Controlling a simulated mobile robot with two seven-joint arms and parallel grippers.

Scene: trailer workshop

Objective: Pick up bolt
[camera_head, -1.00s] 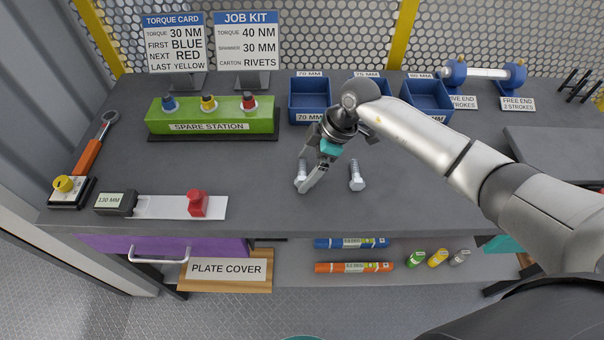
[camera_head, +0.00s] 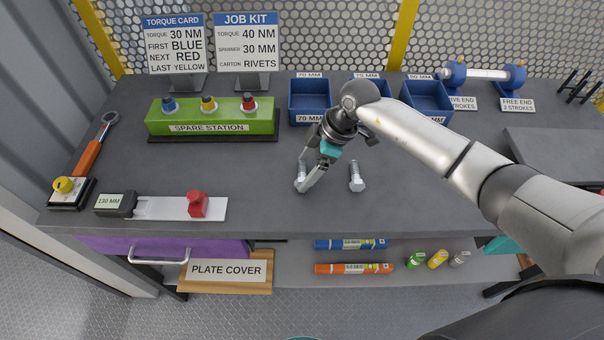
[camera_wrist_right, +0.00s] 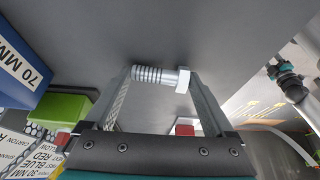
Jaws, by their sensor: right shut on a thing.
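A grey metal bolt (camera_head: 301,178) is at the middle front of the worktable. My right gripper (camera_head: 308,175) points down at it. In the right wrist view the bolt (camera_wrist_right: 160,76) lies crosswise between the two fingertips, thread to the left and head to the right, and the gripper is shut on it. Whether the bolt touches the table is hard to tell.
Blue bins (camera_head: 310,101) stand behind the gripper. A green spare station (camera_head: 212,121) is at the back left, and a plate with a red block (camera_head: 197,204) is at the front left. The table just left of the gripper is clear.

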